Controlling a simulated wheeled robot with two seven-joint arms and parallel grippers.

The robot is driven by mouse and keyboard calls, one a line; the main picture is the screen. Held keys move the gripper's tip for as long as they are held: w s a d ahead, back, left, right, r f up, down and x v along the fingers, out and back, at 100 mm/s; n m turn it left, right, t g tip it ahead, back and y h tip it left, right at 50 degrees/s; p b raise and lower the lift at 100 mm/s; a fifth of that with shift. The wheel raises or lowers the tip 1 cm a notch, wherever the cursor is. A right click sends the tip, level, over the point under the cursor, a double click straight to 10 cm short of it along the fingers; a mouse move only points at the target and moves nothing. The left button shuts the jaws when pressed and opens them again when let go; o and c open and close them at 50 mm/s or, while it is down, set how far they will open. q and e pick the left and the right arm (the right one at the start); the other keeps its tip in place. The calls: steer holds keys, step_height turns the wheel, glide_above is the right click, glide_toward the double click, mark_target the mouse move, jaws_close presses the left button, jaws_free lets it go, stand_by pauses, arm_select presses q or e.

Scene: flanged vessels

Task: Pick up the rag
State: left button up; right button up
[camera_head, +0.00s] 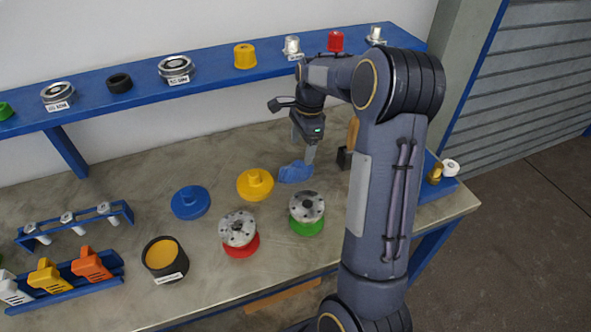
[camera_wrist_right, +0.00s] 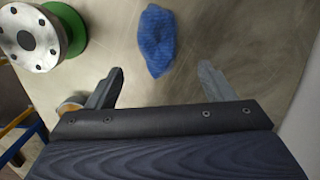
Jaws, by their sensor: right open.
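The rag (camera_head: 295,172) is a crumpled blue cloth on the workbench, right of the yellow flanged cap. It also shows in the right wrist view (camera_wrist_right: 156,40), lying on the bench top beyond the fingertips and roughly between their lines. My right gripper (camera_head: 305,150) points down just above the rag in the head view. In the right wrist view my right gripper (camera_wrist_right: 162,75) has its two fingers spread wide with nothing between them. My left gripper is not in view.
A green-based flanged vessel (camera_head: 307,213) stands near the rag, with a red-based one (camera_head: 239,234) beside it. A yellow cap (camera_head: 255,184) and a blue cap (camera_head: 190,202) lie left. A blue shelf (camera_head: 210,75) runs behind. A brush-like tool (camera_head: 345,158) stands right of the rag.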

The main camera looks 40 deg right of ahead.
mark_target(296, 168)
steer(key=f, duration=0.2)
steer(key=a+f, duration=0.1)
steer(key=f, duration=0.2)
steer(key=f+p, duration=0.1)
steer(key=f, duration=0.1)
steer(key=shift+w+a+f, duration=0.15)
steer(key=shift+a+f, duration=0.2)
steer(key=shift+a, duration=0.05)
steer(key=shift+c, duration=0.5)
steer(key=c, duration=1)
